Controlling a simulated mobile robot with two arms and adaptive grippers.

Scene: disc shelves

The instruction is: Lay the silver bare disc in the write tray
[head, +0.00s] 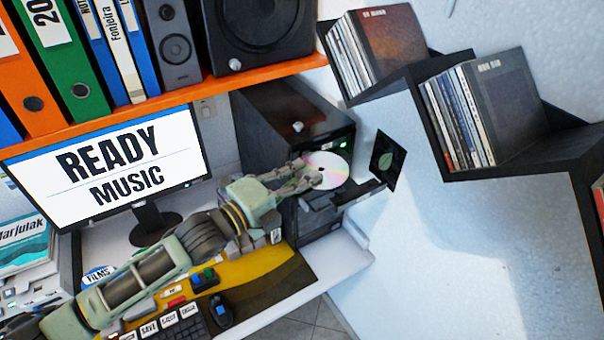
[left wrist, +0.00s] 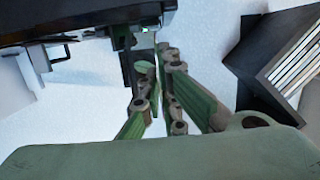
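The silver disc (head: 327,168), shiny with a rainbow sheen, is at the fingertips of my left gripper (head: 312,178), in front of the black computer tower. The gripper is shut on the disc near its left side. An open dark tray (head: 360,193) sticks out of the tower's front, just below and right of the disc; the disc is apart from the tray's outer end. In the left wrist view my left gripper (left wrist: 155,75) has its fingers close together, and the disc is hard to make out there. My right gripper is not in view.
The black tower (head: 285,112) stands on the white desk beside a monitor (head: 110,160) reading READY MUSIC. A black square with a leaf (head: 388,160) is just right of the tray. Stepped black shelves with cases (head: 490,105) are on the right. A keyboard (head: 185,328) lies below.

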